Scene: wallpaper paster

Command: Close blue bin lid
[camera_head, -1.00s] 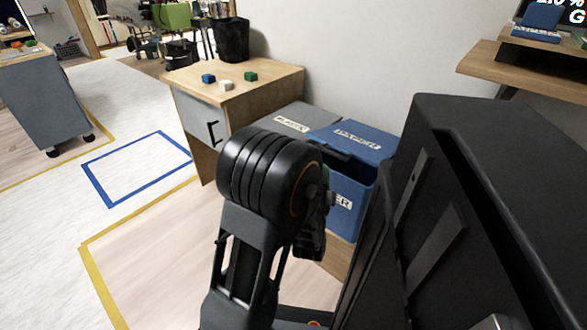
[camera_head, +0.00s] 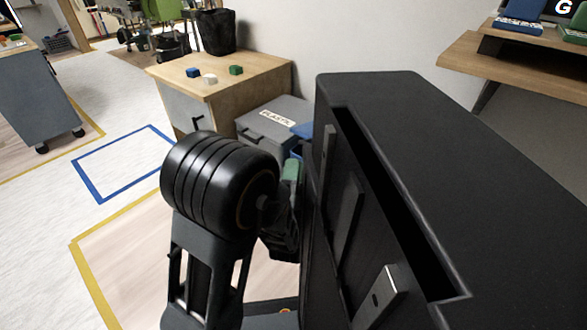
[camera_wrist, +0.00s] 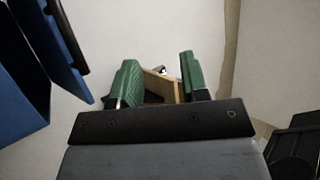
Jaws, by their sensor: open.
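The blue bin (camera_head: 302,131) is almost wholly hidden behind my black body in the head view; only a small blue piece shows beside the grey bin. In the wrist view two blue panels of it (camera_wrist: 20,100) stand at the left edge, set at an angle, one with a dark strip along its edge. I cannot tell exactly how far the lid is open. My gripper (camera_wrist: 158,78) is open, with green pads apart and nothing between them. The panels are left of the fingers, apart from them. In the head view a green pad of my gripper (camera_head: 290,170) shows near the bins.
A grey bin labelled PLASTIC (camera_head: 272,120) stands beside the blue one. A wooden-topped cabinet (camera_head: 240,75) holds small blocks and a black basket (camera_head: 216,32). A wooden shelf (camera_head: 520,65) is at the right by the wall.

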